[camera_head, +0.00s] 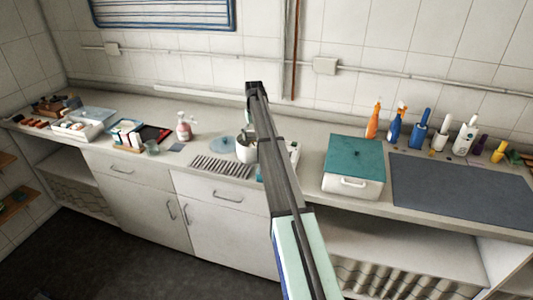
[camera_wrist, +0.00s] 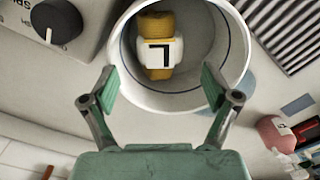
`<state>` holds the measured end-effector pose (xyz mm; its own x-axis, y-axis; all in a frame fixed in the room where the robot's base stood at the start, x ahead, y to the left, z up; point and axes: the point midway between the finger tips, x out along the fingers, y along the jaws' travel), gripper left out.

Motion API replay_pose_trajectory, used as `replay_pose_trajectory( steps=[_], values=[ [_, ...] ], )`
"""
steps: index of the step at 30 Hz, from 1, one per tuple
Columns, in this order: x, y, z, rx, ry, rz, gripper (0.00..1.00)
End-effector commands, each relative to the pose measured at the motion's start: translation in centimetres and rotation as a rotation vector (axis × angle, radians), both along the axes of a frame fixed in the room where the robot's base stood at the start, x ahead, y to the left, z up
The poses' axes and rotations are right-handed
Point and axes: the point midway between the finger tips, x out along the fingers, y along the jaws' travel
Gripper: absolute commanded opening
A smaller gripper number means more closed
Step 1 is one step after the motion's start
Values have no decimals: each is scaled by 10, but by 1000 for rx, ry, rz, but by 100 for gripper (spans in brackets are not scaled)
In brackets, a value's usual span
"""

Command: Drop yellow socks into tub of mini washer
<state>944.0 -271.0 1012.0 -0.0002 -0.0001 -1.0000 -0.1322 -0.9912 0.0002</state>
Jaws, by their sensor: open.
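In the wrist view the yellow socks (camera_wrist: 158,28), a rolled bundle with a white label band, lie inside the round white tub (camera_wrist: 236,50) of the mini washer. The washer's panel with a black dial (camera_wrist: 57,22) is at the upper left. My gripper (camera_wrist: 158,80) is open, its green-padded fingers apart over the tub's near rim, with nothing between them. The socks are clear of both fingers. In the head view the tub (camera_head: 247,150) stands on the counter, partly behind my arm, which also hides most of the washer.
A white box with a teal lid (camera_head: 354,155) stands to the right. Several bottles line the wall behind a dark grey mat (camera_head: 460,188), which is bare.

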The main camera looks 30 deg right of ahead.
Motion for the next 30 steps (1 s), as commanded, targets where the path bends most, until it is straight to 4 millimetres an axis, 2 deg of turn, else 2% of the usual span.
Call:
replay_pose_trajectory(
  steps=[5,18,24,30],
  values=[
    [1,0,18,0,-2,0,87],
    [1,0,98,0,-2,0,87],
    [0,0,116,0,-1,0,87],
    [0,0,119,0,0,0,87]
  ],
)
